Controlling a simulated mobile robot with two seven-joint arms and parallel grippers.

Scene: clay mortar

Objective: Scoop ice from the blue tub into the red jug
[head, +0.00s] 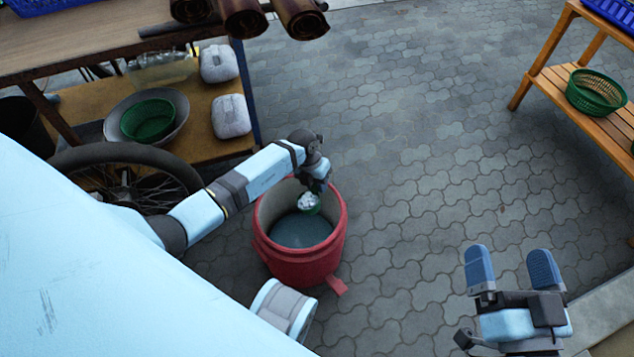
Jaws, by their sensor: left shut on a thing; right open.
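The red jug (297,262) stands open on the paving in the middle of the head view. Its inside is grey, with a dark, flat-looking bottom. My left gripper (317,180) is shut on a small green scoop (316,209), over the jug's mouth. White ice (308,201) lies in the scoop. The scoop's handle is mostly hidden by the gripper. My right gripper (514,270) is open and empty at the lower right, apart from the jug. I cannot make out a blue tub with ice in this view.
A wooden cart (100,40) with a wheel (125,185) stands at the left; its shelf holds a green basket (147,120) in a grey basin. A wooden rack (560,80) at the right holds another green basket (596,92). Paving between them is clear.

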